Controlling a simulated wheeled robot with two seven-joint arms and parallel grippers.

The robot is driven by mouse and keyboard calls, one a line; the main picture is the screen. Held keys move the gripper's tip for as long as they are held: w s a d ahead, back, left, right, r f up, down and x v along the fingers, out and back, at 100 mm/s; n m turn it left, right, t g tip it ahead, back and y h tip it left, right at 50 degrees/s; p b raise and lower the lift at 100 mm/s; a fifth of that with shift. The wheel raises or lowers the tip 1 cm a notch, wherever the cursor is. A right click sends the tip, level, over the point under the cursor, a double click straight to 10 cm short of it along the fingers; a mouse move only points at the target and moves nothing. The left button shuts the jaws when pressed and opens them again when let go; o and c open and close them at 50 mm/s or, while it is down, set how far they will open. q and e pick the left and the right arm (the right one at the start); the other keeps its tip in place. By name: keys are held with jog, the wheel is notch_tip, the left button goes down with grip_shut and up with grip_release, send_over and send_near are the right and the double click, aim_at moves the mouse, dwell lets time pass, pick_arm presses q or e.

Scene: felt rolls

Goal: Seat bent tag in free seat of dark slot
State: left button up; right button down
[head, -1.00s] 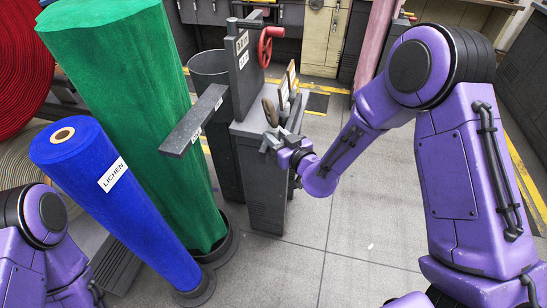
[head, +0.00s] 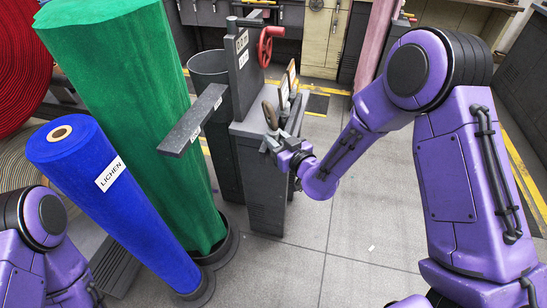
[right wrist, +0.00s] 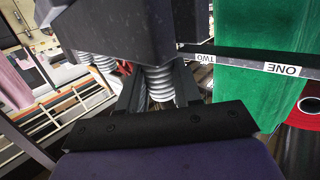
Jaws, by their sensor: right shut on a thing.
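My right gripper (head: 272,141) is at the front edge of the dark grey cabinet (head: 262,185), with its fingers low beside the top. A brown, rounded upright piece (head: 270,114) rises just above the fingertips. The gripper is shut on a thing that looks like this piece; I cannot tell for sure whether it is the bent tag. Upright tan and dark plates (head: 288,80) stand behind it on the cabinet. In the right wrist view my two fingers (right wrist: 157,90) run under a large dark grey block (right wrist: 125,30), which hides the grip. No slot seat shows clearly. My left gripper is out of view.
A grey bar (head: 194,120) juts left from the cabinet's post; labels ONE and TWO show on it in the right wrist view (right wrist: 245,63). A red handwheel (head: 269,45) is above. Green (head: 130,120) and blue (head: 120,200) felt rolls stand left. The floor at right is open.

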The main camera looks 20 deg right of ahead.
jog(key=shift+f+b, duration=0.3)
jog(key=shift+f, duration=0.05)
dwell(0.4)
jog(key=c, duration=0.7)
grip_release()
jog(key=b+v, duration=0.2)
jog(key=v, duration=0.8)
jog(key=shift+s, duration=0.25)
jog(key=shift+r, duration=0.1)
